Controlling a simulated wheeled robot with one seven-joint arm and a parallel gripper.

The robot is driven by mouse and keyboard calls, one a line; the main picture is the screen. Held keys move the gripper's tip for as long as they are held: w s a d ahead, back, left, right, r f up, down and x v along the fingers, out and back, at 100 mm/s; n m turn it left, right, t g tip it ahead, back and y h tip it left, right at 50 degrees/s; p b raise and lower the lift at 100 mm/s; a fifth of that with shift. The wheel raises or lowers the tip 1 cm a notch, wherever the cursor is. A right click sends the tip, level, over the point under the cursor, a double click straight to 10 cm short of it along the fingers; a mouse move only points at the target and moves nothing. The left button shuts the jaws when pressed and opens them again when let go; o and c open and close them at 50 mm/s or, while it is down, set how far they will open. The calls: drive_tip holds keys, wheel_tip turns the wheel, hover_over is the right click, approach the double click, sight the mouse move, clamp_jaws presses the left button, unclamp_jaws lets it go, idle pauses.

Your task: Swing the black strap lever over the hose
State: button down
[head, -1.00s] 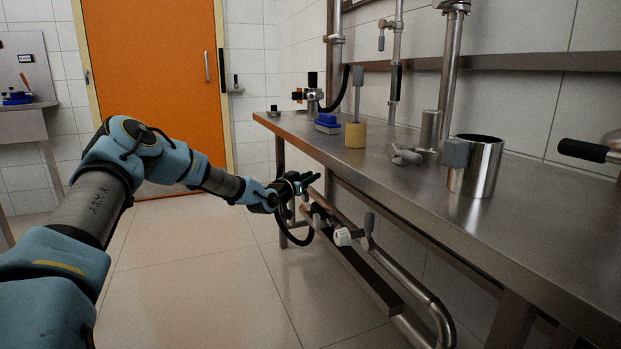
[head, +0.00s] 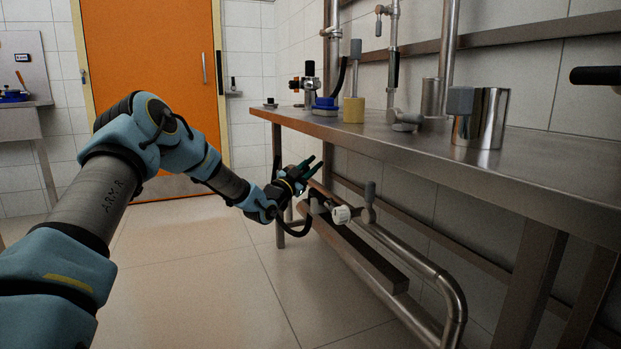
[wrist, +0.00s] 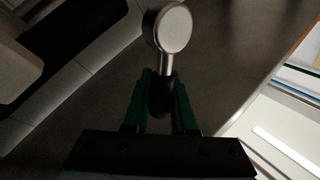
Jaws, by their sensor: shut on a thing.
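My gripper (head: 309,171) is at the far end of my arm, below and in front of the bench's left part, beside the pipework. In the wrist view its green fingers (wrist: 161,100) close from both sides on the black lever (wrist: 161,97). A bright metal stem and a round metal head (wrist: 173,27) stand out beyond the fingertips. In the head view the lever is too small and covered to make out. A black hose (head: 294,235) hangs in a loop just below my gripper. How the lever sits relative to the hose cannot be told.
The steel bench (head: 420,155) runs along the right. Below it are a bent steel pipe (head: 440,280), a white knob (head: 341,215) and a grey handle (head: 370,195). A yellow block (head: 354,110) and a metal cup (head: 490,120) stand on top. The floor in front is clear.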

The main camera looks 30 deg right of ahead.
drive_tip(key=m+g+h+b, duration=0.1)
drive_tip(key=m+b, duration=0.1)
drive_tip(key=s+f+m+h+b, duration=0.1)
drive_tip(key=m+b, duration=0.1)
drive_tip(key=s+f+m+g+h+b, duration=0.1)
drive_tip(key=m+b, duration=0.1)
drive_tip(key=b, duration=0.1)
drive_tip(key=shift+s+a+f+g, duration=0.1)
drive_tip(key=shift+g, duration=0.2)
drive_tip(key=m+g+b, duration=0.1)
drive_tip(key=m, duration=0.1)
drive_tip(key=m+g+h+b, duration=0.1)
drive_tip(key=m+b, duration=0.1)
drive_tip(key=s+m+g+b, duration=0.1)
drive_tip(key=m+g+b, duration=0.1)
drive_tip(key=shift+s+a+f, duration=0.1)
drive_tip(key=shift+f, duration=0.3)
drive_tip(key=shift+m+g+h, duration=0.3)
drive_tip(key=c, duration=0.7)
unclamp_jaws()
drive_tip(key=shift+r, duration=0.15)
